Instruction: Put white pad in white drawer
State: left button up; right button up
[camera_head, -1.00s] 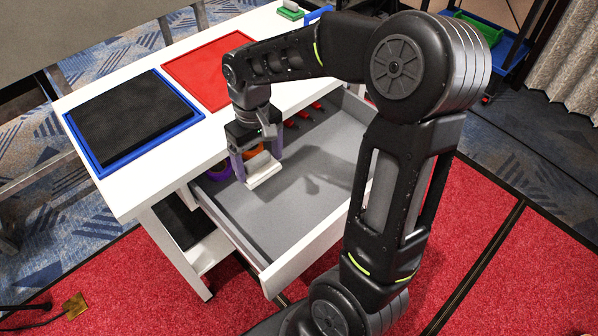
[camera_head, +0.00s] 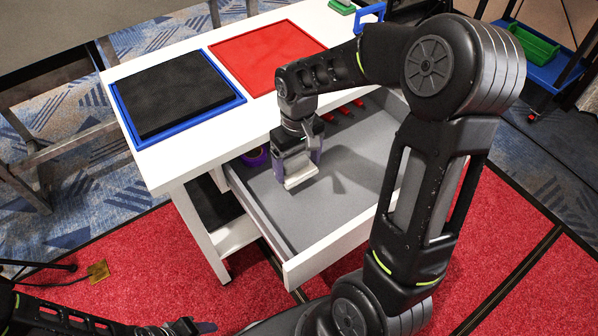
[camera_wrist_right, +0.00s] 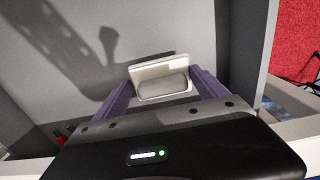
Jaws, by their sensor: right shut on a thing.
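The white pad (camera_head: 300,175) is between the fingers of my right gripper (camera_head: 297,168), which is shut on it. In the right wrist view the pad (camera_wrist_right: 160,78) is held between the two purple fingertips (camera_wrist_right: 161,85), over the grey drawer floor. The white drawer (camera_head: 330,244) is pulled open from the white table, and the pad is within its outline. I cannot tell whether the pad touches the drawer floor. Part of my left arm shows at the bottom left, with its gripper (camera_head: 190,327) low by the red carpet; its jaw state is unclear.
A purple roll (camera_head: 255,156) lies in the drawer's left corner, and red-handled items (camera_head: 345,110) lie at its back. On the table (camera_head: 190,160) are a black foam pad in a blue tray (camera_head: 135,140) and a red mat (camera_head: 265,52). The drawer's front middle is clear.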

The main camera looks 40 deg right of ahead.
aim_at(298, 170)
notch_tip(298, 170, down, 3)
jog(key=shift+b, duration=0.3)
jog(key=shift+f, duration=0.35)
jog(key=shift+c, duration=1.5)
jog(key=o, duration=1.5)
jog(key=shift+s, duration=0.1)
notch_tip(298, 170, up, 12)
jog(key=shift+p, duration=0.95)
